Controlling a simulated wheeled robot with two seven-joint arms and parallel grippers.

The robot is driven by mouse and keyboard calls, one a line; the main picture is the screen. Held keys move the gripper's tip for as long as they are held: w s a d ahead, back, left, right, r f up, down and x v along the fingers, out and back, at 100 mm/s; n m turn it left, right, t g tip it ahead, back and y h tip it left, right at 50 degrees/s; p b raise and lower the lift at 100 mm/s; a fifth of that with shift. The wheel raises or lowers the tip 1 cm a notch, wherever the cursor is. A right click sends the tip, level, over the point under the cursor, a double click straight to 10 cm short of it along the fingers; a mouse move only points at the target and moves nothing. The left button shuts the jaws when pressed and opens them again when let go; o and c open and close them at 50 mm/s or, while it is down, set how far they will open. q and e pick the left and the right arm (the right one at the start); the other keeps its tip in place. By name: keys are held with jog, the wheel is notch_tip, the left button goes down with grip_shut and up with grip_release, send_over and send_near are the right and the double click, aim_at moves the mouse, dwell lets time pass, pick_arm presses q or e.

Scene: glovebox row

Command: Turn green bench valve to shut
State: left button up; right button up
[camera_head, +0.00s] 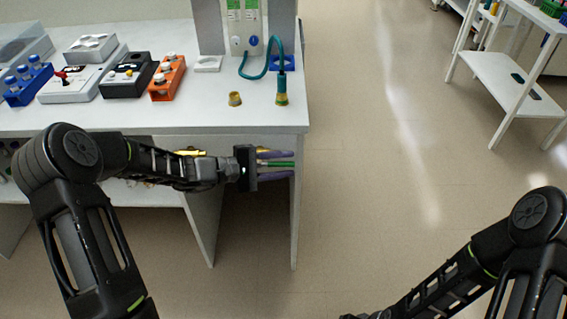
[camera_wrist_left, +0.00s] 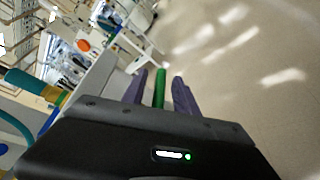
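The green valve handle (camera_head: 283,164) is a slim green bar at the right end of the bench's front, just below the top. It also shows in the left wrist view (camera_wrist_left: 160,88). My left gripper (camera_head: 275,165) reaches it from the left, with its two purple fingers on either side of the bar. In the left wrist view (camera_wrist_left: 161,92) a gap shows between the bar and each finger, so the gripper looks open around it. The valve body and pipe behind are hidden. My right arm enters at the lower right; its gripper is out of frame.
A yellow handle (camera_head: 190,152) shows under the bench edge behind my left arm. On the white bench (camera_head: 130,118) stand an orange block (camera_head: 168,78), a black device (camera_head: 128,75) and a teal hose (camera_head: 272,62). The floor (camera_head: 370,150) to the right is clear, with a white shelf unit (camera_head: 510,80) beyond.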

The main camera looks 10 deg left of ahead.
pick_arm(q)
grip_shut()
dwell(0.4)
dwell(1.1)
